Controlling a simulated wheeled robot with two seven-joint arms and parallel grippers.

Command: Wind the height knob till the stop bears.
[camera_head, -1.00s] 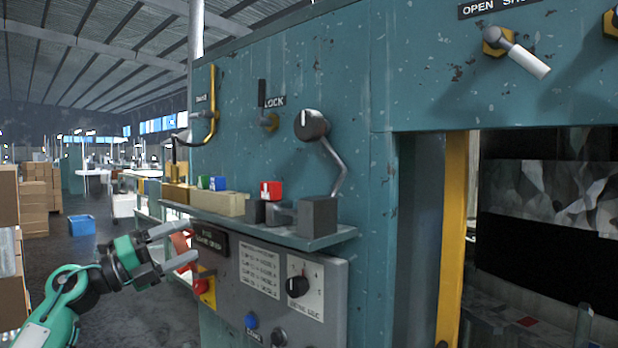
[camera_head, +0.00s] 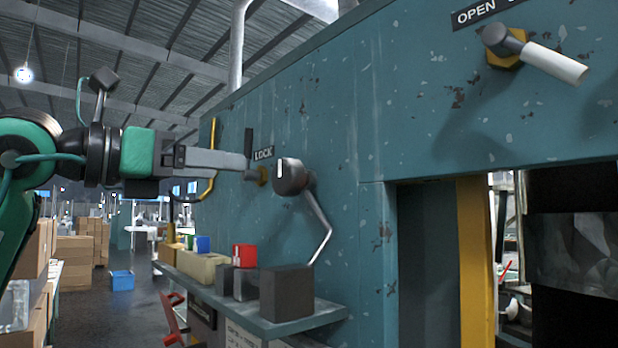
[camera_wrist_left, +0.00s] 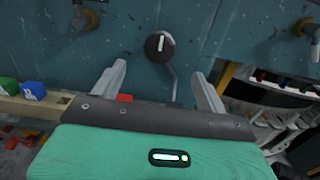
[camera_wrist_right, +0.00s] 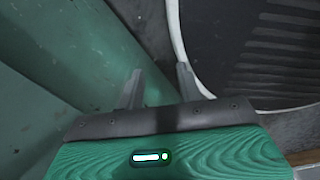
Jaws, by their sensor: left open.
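A round dark knob (camera_head: 291,177) with a white mark stands out from the teal machine wall; no label on it is readable, so I cannot confirm it as the height knob. It also shows in the left wrist view (camera_wrist_left: 158,47), beyond the gap between my fingers. A bent metal rod (camera_head: 322,225) runs down from behind it. My left gripper (camera_head: 246,165) is open and empty, a little left of the knob in the head view and apart from it. My right gripper (camera_wrist_right: 160,72) is open and empty, near a green surface. I cannot make out a stop.
A shelf (camera_head: 310,322) under the knob carries a dark block (camera_head: 287,292), a red block (camera_head: 244,256) and other blocks. A LOCK lever (camera_head: 249,146) is close to my left fingers. A white-gripped handle (camera_head: 545,60) is upper right. Open wall surrounds the knob.

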